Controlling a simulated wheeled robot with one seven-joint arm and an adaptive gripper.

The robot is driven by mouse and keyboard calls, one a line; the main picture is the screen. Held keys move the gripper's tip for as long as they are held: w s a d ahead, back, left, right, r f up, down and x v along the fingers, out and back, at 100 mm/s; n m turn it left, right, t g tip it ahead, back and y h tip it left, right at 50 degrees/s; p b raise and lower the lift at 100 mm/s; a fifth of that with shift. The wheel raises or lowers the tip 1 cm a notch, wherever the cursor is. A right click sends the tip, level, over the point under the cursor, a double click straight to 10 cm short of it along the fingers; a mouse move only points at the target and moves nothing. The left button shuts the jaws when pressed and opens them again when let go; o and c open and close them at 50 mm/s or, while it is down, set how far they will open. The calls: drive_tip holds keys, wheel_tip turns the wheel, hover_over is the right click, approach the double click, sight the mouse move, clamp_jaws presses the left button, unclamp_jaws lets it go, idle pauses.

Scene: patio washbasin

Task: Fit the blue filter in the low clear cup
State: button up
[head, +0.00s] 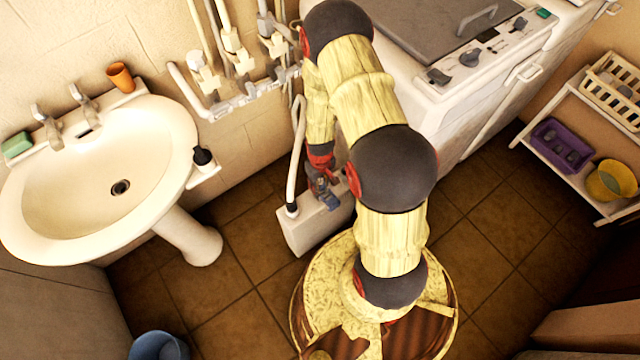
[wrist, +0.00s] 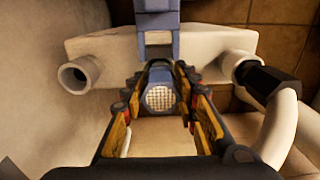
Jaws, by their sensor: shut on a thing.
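In the wrist view my gripper (wrist: 160,82) is shut on the blue filter (wrist: 160,98), whose pale round mesh faces the camera between the fingers. Some of the filter's blue body also shows in the head view (head: 329,201). A blue upright piece (wrist: 158,22) stands beyond the fingertips; I cannot tell whether it is joined to the filter. I cannot make out the low clear cup in either view.
The white box (head: 305,228) has an open pipe stub (wrist: 78,76) and a white hose with a black collar (wrist: 266,78). The washbasin (head: 100,165) is at left, the white appliance (head: 470,95) at right. A blue bucket (head: 158,346) stands on the floor.

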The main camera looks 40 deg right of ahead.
idle(0.4)
drive_tip(key=shift+r, duration=0.15)
drive_tip(key=shift+r+p, duration=0.35)
drive_tip(key=shift+f, duration=0.45)
idle(1.8)
drive_tip(key=shift+r, duration=0.35)
drive_tip(key=shift+r+p, duration=0.3)
drive_tip(key=shift+r, duration=0.05)
drive_tip(key=shift+f+b, duration=0.6)
drive_tip(key=shift+f, duration=0.2)
idle(0.8)
drive_tip(key=o, duration=0.8)
drive_tip(key=shift+o, duration=0.2)
